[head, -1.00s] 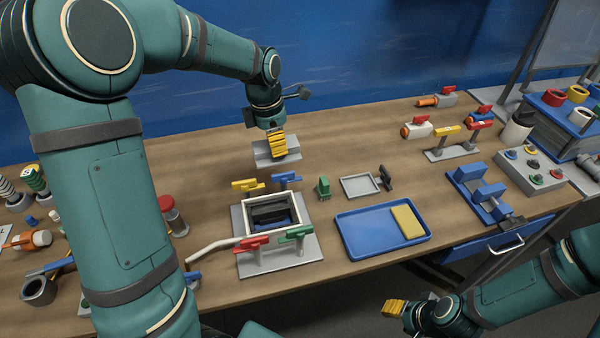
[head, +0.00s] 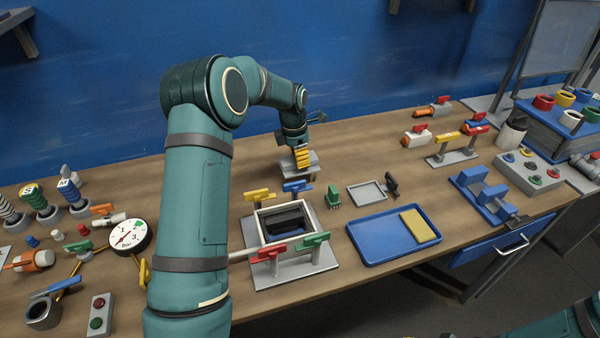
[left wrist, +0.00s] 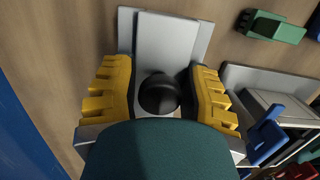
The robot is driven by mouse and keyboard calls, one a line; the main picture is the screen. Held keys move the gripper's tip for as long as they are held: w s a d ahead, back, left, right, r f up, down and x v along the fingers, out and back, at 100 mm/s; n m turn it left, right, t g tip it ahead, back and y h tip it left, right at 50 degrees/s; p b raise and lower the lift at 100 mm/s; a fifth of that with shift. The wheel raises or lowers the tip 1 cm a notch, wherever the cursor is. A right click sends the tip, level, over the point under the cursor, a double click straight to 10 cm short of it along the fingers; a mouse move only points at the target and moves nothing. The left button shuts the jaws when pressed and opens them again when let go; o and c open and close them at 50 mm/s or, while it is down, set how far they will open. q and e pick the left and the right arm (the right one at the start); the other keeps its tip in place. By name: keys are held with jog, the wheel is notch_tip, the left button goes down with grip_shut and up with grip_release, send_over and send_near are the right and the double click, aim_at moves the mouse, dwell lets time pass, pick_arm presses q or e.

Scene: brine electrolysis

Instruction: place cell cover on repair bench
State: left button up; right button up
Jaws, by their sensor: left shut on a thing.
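My left gripper (head: 303,158) has yellow fingers and points down at the back of the wooden bench (head: 365,160). In the left wrist view its fingers (left wrist: 158,102) stand on both sides of a round black knob (left wrist: 157,88), shut on it. The knob sits over a pale grey plate, which looks like the cell cover (left wrist: 168,42). A wider grey piece (left wrist: 125,30) shows behind and beside that plate. In the head view this grey piece (head: 314,170) is low under the fingers; I cannot tell whether the cover touches it. My right gripper is out of view.
An open cell frame (head: 262,222) with coloured valve handles stands in front of my left gripper. A green block (head: 333,197), a grey tray (head: 367,193) and a blue tray (head: 372,250) with a yellow block (head: 420,226) lie to the right.

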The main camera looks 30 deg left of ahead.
aim_at(299, 170)
pick_arm(q)
jog(key=shift+f+b, duration=0.4)
jog(key=shift+f, duration=2.25)
jog(key=o, duration=1.1)
jog(key=shift+f, duration=0.15)
jog(key=shift+o, duration=0.2)
jog(key=r, duration=0.4)
jog(key=r+p, duration=0.1)
jog(key=r, duration=0.3)
jog(key=s+a+r, duration=0.1)
jog(key=r, duration=0.3)
jog(key=shift+s+r+p, duration=0.1)
jog(key=shift+r+p, duration=0.05)
jog(key=shift+p, duration=0.25)
